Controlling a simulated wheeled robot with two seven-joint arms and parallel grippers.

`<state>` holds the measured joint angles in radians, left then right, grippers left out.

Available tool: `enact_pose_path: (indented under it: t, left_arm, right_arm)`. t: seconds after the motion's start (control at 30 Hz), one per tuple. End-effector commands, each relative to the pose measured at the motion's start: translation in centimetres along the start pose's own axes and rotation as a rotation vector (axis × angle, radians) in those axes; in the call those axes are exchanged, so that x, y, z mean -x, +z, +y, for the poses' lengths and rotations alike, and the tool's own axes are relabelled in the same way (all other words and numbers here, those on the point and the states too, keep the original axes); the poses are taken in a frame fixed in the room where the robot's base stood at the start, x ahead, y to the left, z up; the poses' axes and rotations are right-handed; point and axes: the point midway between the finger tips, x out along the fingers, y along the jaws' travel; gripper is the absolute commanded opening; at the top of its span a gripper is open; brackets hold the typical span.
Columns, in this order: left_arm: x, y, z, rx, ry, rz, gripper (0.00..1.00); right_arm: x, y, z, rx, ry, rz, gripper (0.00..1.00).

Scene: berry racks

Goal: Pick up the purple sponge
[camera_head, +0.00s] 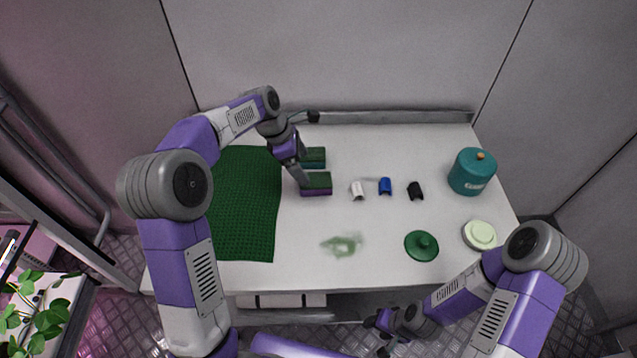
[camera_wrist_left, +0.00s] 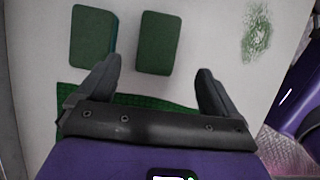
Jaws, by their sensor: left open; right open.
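The purple sponge (camera_head: 316,190) lies on the white table, its purple side showing below a dark green top. A second green-topped sponge (camera_head: 313,158) lies just behind it. My left gripper (camera_head: 302,183) is open and low at the purple sponge's left end. In the left wrist view, the nearer sponge (camera_wrist_left: 156,43) lies ahead, between the lines of my left gripper's two open fingers (camera_wrist_left: 158,82). The other sponge (camera_wrist_left: 94,36) is to the left there. Contact cannot be told. My right gripper (camera_head: 378,336) is open and empty in front of the table.
A green mat (camera_head: 245,215) covers the table's left. White, blue (camera_head: 385,186) and black small objects stand right of the sponges. A teal pot (camera_head: 472,172), green lid (camera_head: 421,246) and pale round dish (camera_head: 480,235) are at the right. A green smear (camera_head: 342,244) marks the front.

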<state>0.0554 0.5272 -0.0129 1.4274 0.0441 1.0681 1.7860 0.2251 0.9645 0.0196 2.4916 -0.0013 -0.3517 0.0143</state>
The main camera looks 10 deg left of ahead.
Motion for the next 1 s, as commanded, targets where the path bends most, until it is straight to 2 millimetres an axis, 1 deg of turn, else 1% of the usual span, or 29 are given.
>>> enact_pose_path:
  t: [0.03, 0.47, 0.6, 0.7, 0.8, 0.97, 1.0]
  left_arm:
    - [-0.7, -0.3, 0.0, 0.000, 0.000, 0.000, 0.94]
    - [-4.4, -0.8, 0.0, 0.001, -0.001, 0.000, 0.94]
    - [-6.6, -1.3, -0.1, 0.000, -0.003, 0.000, 0.94]
    - [-8.0, -1.2, -0.1, -0.001, -0.002, 0.000, 0.94]
    - [-8.4, -1.1, -0.1, -0.001, -0.001, -0.001, 0.94]
    - [-8.3, -1.1, -0.1, -0.001, 0.000, -0.001, 0.94]
    - [-8.3, -1.1, -0.1, -0.001, 0.000, -0.001, 0.91]
  right_arm:
    - [-0.7, -0.1, 0.2, 0.000, 0.000, 0.001, 0.51]
    - [-2.3, -0.2, 0.8, 0.000, 0.000, 0.001, 0.51]
    - [-3.5, -0.2, 1.3, 0.000, 0.000, 0.001, 0.51]
    - [-4.0, -0.2, 1.5, 0.000, 0.000, 0.001, 0.51]
    - [-4.1, -0.2, 1.5, 0.000, 0.000, 0.001, 0.51]
    - [-4.0, -0.2, 1.5, 0.000, 0.000, 0.001, 0.51]
    - [-4.0, -0.2, 1.5, 0.000, 0.000, 0.001, 0.51]
